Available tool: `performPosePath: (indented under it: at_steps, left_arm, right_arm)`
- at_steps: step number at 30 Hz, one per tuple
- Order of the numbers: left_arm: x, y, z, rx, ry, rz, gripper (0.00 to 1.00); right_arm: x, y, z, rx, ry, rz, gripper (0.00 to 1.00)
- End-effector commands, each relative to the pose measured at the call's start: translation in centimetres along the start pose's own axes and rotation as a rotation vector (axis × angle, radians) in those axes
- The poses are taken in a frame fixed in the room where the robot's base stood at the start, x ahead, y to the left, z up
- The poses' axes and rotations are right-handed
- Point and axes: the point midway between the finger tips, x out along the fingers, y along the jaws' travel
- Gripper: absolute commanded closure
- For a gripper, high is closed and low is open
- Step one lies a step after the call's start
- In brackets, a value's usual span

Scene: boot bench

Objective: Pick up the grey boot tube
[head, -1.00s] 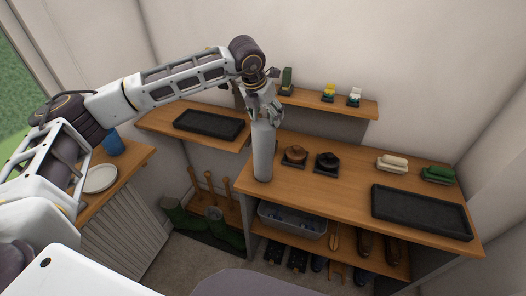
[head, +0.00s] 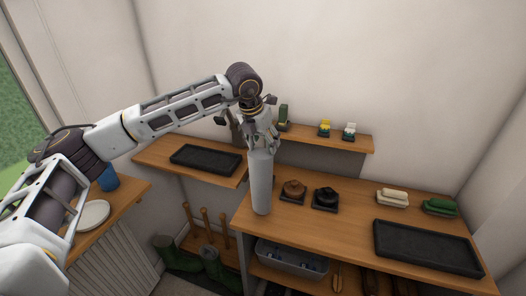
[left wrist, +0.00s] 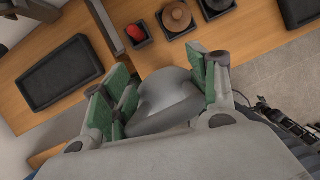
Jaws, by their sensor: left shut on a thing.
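The grey boot tube (head: 261,182) is a tall, plain cylinder standing upright at the left end of the right-hand bench. Its base appears to be at the bench top; I cannot tell whether it touches. My left gripper (head: 262,145) comes down from above and is shut on the tube's upper end. In the left wrist view the tube (left wrist: 172,98) sits between the green finger pads of my left gripper (left wrist: 165,90). The fingers hide part of its top. My right gripper is not in view.
Brown (head: 293,189) and black (head: 325,197) round items on dark squares stand just right of the tube. A black tray (head: 428,248) lies at the bench's right front, another (head: 206,158) on the left bench. A shelf (head: 350,140) runs behind. Green boots (head: 180,256) stand below.

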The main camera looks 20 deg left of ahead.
Motion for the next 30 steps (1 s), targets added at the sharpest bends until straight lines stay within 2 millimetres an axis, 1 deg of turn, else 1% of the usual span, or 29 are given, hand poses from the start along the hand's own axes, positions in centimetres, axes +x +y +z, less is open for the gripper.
performPosePath:
  at_steps: [1,6,13,18,30]
  left_arm:
    - [-0.8,-0.1,0.4,0.000,-0.005,-0.001,0.67]
    - [-3.2,-0.1,1.4,0.000,-0.007,-0.001,0.67]
    - [-5.5,-0.1,2.3,-0.001,-0.006,0.000,0.67]
    - [-6.1,-0.1,2.5,-0.001,-0.005,0.000,0.67]
    - [-6.1,-0.1,2.6,-0.001,-0.006,0.000,0.67]
  right_arm:
    - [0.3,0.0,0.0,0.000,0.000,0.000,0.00]
    - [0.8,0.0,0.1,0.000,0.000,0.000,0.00]
    - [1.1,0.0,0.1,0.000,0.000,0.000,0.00]
    - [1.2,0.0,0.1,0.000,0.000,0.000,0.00]
    - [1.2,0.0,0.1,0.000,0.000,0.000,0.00]
